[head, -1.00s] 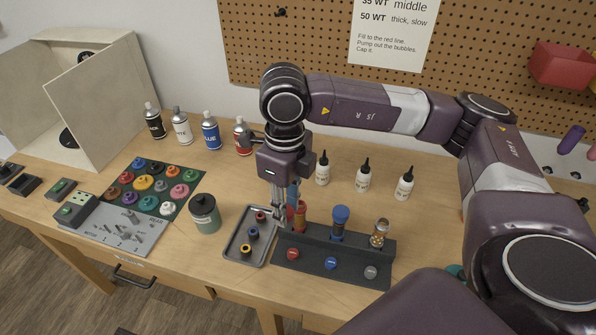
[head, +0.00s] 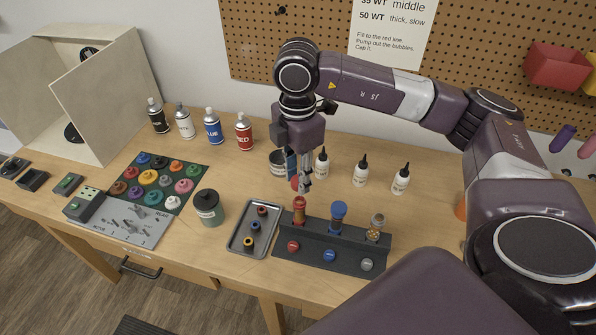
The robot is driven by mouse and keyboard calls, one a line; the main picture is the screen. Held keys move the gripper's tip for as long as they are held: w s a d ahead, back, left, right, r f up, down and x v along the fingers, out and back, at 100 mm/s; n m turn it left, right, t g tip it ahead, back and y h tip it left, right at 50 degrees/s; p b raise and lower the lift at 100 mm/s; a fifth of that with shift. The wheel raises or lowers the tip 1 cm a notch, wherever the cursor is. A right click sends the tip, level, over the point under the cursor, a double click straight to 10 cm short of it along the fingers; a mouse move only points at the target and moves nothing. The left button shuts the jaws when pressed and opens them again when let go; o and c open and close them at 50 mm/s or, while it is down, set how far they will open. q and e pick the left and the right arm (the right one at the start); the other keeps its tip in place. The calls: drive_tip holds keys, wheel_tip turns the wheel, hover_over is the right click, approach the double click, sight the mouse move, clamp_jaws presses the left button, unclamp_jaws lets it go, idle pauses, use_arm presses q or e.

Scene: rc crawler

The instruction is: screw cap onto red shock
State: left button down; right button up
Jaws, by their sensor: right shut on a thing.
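The red shock (head: 299,206) stands upright in the left place of a dark stand (head: 318,240). My right gripper (head: 303,187) points down just above it. The gripper is shut on a small red piece that looks like the red cap (head: 295,184), partly hidden by the fingers. A narrow gap seems to lie between the held piece and the shock's top, but the view is too small to be sure. My left gripper is not in view.
A blue-topped shock (head: 339,214) and a clear-bodied one (head: 376,227) stand to the right in the stand. A tray (head: 236,240) with small rings lies left. White bottles (head: 361,172), a dark jar (head: 208,207) and spray cans (head: 244,133) stand around.

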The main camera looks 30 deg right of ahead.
sight(298, 200)
drive_tip(key=shift+m, duration=0.4)
drive_tip(key=shift+f+b, duration=0.2)
drive_tip(key=shift+b, duration=0.15)
drive_tip(key=shift+f+b, duration=1.95)
drive_tip(key=shift+f, duration=0.35)
drive_tip(key=shift+f+b, duration=0.7)
drive_tip(key=shift+b, duration=0.2)
drive_tip(key=m, duration=0.4)
drive_tip(key=shift+w+d, duration=0.1)
drive_tip(key=shift+w, duration=0.05)
